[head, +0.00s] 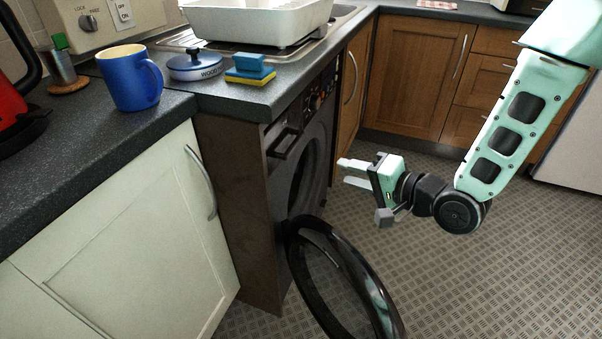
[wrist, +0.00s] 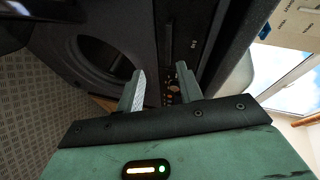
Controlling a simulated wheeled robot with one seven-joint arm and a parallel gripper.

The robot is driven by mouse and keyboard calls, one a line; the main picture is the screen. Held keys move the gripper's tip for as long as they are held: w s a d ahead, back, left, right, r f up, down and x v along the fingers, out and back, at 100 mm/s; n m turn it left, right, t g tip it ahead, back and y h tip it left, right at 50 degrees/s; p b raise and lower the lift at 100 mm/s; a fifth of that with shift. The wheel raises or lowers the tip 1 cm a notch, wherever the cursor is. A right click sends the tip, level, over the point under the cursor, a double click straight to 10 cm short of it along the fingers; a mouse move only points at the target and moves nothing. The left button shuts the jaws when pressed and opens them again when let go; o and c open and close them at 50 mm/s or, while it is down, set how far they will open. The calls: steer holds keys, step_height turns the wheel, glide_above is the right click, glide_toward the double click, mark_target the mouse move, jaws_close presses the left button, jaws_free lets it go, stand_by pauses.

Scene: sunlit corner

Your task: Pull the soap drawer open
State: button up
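The dark washing machine (head: 306,165) stands under the worktop in the head view. The soap drawer (head: 285,143), with a dark loop-like handle, is at the near top corner of its front. I cannot tell whether it is shut or slightly out. My gripper (head: 345,172) is open and empty, in front of the machine, right of the drawer and a little lower, with its fingers pointing left. In the wrist view, my gripper (wrist: 160,88) has its fingers spread, facing the machine front (wrist: 134,35). The drawer is not clearly distinguishable there.
The machine's round door (head: 381,305) hangs open below the drawer, toward the floor space. A blue mug (head: 130,80), lidded blue pot (head: 194,66) and sponges (head: 250,70) stand on the worktop (head: 225,93). The patterned floor (head: 440,285) is clear at right.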

step_height(320, 180, down, 3)
steer(key=d+m+t+y+b, duration=0.1)
steer(key=d+m+t+b, duration=0.1)
steer(key=m, duration=0.1)
steer(key=y+b, duration=0.1)
steer(key=b, duration=0.1)
glide_toward(296, 146)
steer(key=x, duration=0.8)
steer(key=shift+w+a, duration=0.1)
steer(key=shift+w, duration=0.05)
jaws_close()
